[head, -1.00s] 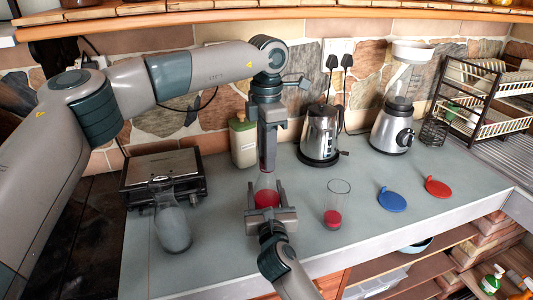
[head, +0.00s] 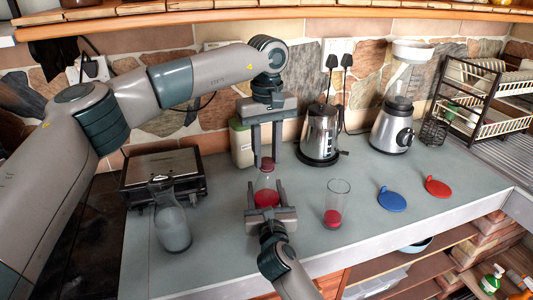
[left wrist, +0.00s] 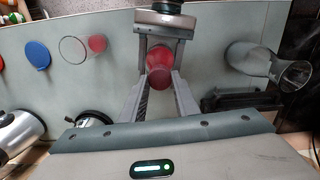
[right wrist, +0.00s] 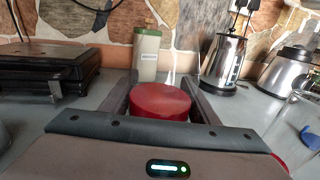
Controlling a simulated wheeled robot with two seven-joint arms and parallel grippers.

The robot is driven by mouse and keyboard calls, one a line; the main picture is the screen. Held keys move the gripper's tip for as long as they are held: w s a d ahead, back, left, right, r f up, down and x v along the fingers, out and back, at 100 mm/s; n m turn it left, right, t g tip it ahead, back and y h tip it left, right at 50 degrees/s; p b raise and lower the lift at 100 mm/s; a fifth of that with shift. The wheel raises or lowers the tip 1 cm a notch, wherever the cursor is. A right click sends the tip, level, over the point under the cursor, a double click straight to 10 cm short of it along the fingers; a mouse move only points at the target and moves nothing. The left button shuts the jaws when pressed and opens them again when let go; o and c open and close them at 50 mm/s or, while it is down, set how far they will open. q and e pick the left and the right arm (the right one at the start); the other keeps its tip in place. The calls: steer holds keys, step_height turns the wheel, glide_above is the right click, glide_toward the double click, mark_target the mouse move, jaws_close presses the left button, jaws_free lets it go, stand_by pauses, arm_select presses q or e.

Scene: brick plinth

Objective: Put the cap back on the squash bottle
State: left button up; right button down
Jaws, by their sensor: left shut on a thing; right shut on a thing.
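The squash bottle (head: 266,196) stands upright on the counter, clear with red squash inside. My right gripper (head: 265,188) is shut on its body from the front; the red of the bottle fills the right wrist view (right wrist: 160,102) between the fingers. My left gripper (head: 267,158) points straight down above the bottle, shut on the dark red cap (head: 267,164). The cap is right at the bottle's mouth; I cannot tell whether it is seated. In the left wrist view the cap (left wrist: 160,78) lies between the left fingertips, in line with the bottle (left wrist: 158,56).
A glass with red drink (head: 336,205), a blue lid (head: 392,200) and a red lid (head: 438,187) are to the right. A glass carafe (head: 172,230) and a grill (head: 165,175) are to the left. A kettle (head: 320,135) and green-lidded jar (head: 242,147) stand behind.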

arm_select(q)
steer(key=m, duration=0.7)
steer(key=shift+m, duration=0.3)
steer(key=m, duration=0.6)
steer(key=shift+d, duration=0.1)
steer(key=o, duration=1)
steer(key=shift+r, duration=0.1)
steer(key=shift+r, duration=2.1)
steer(key=shift+n, duration=0.3)
steer(key=shift+c, duration=0.5)
